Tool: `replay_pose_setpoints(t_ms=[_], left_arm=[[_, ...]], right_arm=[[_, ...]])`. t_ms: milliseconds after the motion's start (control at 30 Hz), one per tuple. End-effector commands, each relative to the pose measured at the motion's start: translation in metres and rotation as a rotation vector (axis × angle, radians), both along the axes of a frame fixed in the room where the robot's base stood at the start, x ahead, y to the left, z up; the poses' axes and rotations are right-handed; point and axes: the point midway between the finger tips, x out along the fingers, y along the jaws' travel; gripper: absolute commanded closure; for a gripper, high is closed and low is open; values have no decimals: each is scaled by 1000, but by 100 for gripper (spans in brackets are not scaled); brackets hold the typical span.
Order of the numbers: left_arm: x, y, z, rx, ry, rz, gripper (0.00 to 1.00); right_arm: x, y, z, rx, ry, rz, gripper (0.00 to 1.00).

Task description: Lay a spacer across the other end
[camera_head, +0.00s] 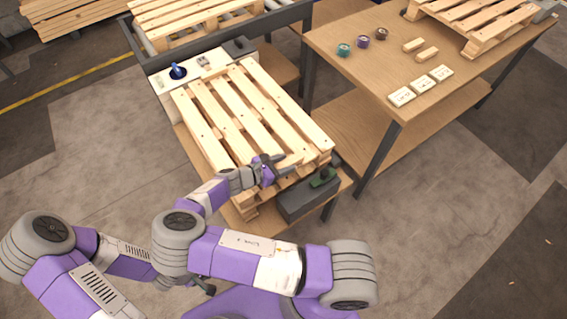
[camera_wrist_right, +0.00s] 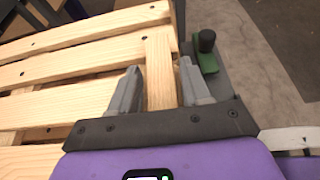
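A pale wooden pallet (camera_head: 237,123) lies on a low stand. A wooden spacer (camera_wrist_right: 160,62) lies across its slats at the near right end; it also shows beside my gripper in the head view (camera_head: 291,160). My right gripper (camera_wrist_right: 160,78) has a finger on each side of this spacer, with narrow gaps seeming to show, so it looks open around it. Two more spacers (camera_head: 413,44) (camera_head: 427,54) lie on the wooden table (camera_head: 345,62).
A dark block with a green clamp (camera_head: 322,178) sits at the pallet's near right corner. A white panel with a blue knob (camera_head: 177,71) is at the far left. The table holds white labelled blocks (camera_head: 402,96), coloured rolls (camera_head: 343,49) and another pallet. Rollers run behind.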

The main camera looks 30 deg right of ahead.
Motion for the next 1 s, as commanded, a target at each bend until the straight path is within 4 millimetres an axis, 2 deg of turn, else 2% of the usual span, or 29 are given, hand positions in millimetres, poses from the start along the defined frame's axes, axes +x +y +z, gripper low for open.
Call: replay_pose_setpoints(t_ms=[100,467,567,800,1000], left_arm=[[0,0,0,0,0,0,39],[0,0,3,0,0,0,39],[0,0,7,0,0,0,39],[0,0,19,0,0,0,39],[0,0,24,0,0,0,39]], right_arm=[[0,0,0,0,0,0,39],[0,5,6,2,0,1,39],[-1,20,12,4,-1,4,39],[-4,68,33,5,-2,4,39],[-7,99,45,3,-1,2,39]])
